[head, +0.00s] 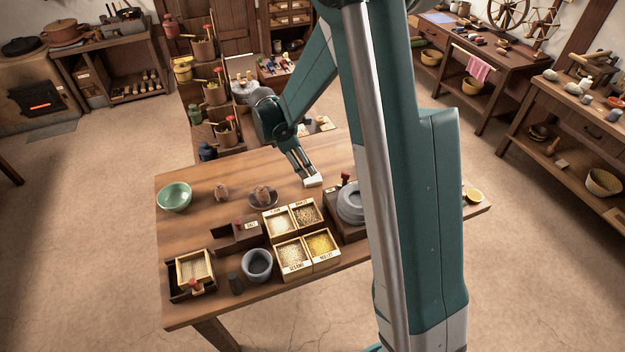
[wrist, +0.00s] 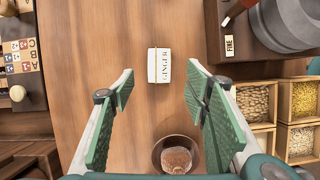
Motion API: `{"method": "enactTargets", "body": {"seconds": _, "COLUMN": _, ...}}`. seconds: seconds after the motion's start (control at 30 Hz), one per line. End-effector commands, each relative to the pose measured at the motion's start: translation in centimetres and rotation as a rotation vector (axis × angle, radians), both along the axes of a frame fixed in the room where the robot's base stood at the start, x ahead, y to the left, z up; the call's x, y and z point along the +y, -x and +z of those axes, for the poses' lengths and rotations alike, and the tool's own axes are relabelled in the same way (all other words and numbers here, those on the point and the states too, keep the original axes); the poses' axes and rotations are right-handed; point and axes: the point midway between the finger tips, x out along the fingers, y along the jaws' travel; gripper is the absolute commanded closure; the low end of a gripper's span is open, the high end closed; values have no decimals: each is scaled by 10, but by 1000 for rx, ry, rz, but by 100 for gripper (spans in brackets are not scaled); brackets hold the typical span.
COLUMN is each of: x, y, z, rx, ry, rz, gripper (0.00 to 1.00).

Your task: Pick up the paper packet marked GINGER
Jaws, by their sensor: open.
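The white paper packet (head: 313,181) lies flat on the wooden table, just by my fingertips. In the wrist view the packet (wrist: 159,66) shows dark lettering that reads GINGER, turned sideways.
Grain boxes (head: 301,240) and a stone quern (head: 350,203) stand nearer the front. A green bowl (head: 174,196) is at the table's left. Bare wood surrounds the packet.

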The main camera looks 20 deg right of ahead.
Motion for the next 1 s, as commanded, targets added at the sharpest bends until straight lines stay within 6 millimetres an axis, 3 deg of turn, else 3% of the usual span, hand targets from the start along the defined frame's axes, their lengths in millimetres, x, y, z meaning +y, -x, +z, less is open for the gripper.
{"method": "enactTargets", "body": {"seconds": 0.53, "x": -1, "y": -2, "z": -7, "rx": 15, "ry": 5, "rz": 14, "gripper": 54}}
{"method": "enactTargets", "body": {"seconds": 1.0, "x": -10, "y": -1, "z": -30, "rx": 15, "ry": 5, "rz": 14, "gripper": 54}}
